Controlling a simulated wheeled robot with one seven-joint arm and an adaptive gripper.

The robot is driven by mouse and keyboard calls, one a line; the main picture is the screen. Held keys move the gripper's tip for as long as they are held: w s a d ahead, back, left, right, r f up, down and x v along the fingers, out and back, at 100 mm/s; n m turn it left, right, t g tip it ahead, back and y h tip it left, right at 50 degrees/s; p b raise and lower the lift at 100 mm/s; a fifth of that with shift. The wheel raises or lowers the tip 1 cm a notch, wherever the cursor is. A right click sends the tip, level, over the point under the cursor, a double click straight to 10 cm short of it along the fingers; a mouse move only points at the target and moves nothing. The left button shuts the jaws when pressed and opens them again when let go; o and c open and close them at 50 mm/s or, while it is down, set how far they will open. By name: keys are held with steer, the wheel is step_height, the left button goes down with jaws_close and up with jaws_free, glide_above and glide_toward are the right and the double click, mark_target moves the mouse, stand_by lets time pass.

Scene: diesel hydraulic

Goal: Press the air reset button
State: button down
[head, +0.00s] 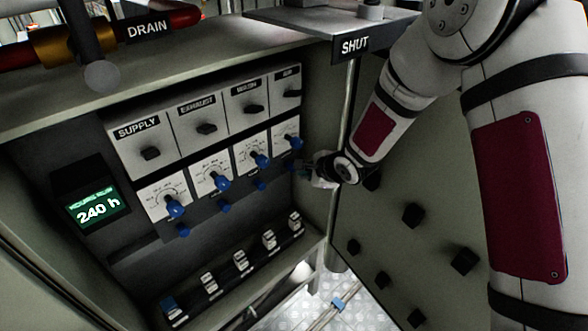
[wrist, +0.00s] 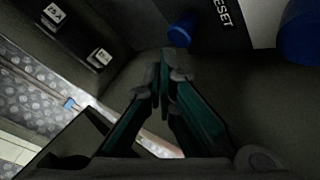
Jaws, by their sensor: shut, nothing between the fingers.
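The control panel (head: 215,140) in the open cabinet has several columns, each with a label, a black knob, a dial with a blue knob, and a small blue button below. The rightmost column's short label (head: 289,73) is too small to read surely; its blue knob (head: 295,143) shows, but its lower button is hard to make out beside my gripper. My gripper (head: 303,166) is at that column's lower right. In the wrist view my gripper (wrist: 164,68) is shut and empty, its fingertips just below a blue button (wrist: 180,28) marked RESET. Whether they touch it is unclear.
A row of breakers (head: 240,262) runs along the panel's bottom. The open cabinet door (head: 400,240) with black knobs stands at the right, close to my arm. A vertical rod (head: 347,100) and SHUT sign (head: 355,45) are near. An hours display (head: 97,209) reads 240 h.

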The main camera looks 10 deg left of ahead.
steer(key=shift+w, duration=0.1)
steer(key=shift+w+a, duration=0.2)
steer(key=shift+a, duration=0.1)
steer(key=shift+w+a, duration=0.3)
steer(key=shift+a, duration=0.1)
stand_by(0.9)
steer(key=shift+s+d, duration=0.6)
steer(key=shift+d, duration=0.1)
steer(key=s+d+p, duration=0.1)
steer(key=d, duration=0.1)
steer(key=s+d+p, duration=0.1)
steer(key=s+d, duration=0.1)
stand_by(0.6)
steer(key=shift+s, duration=0.1)
stand_by(0.7)
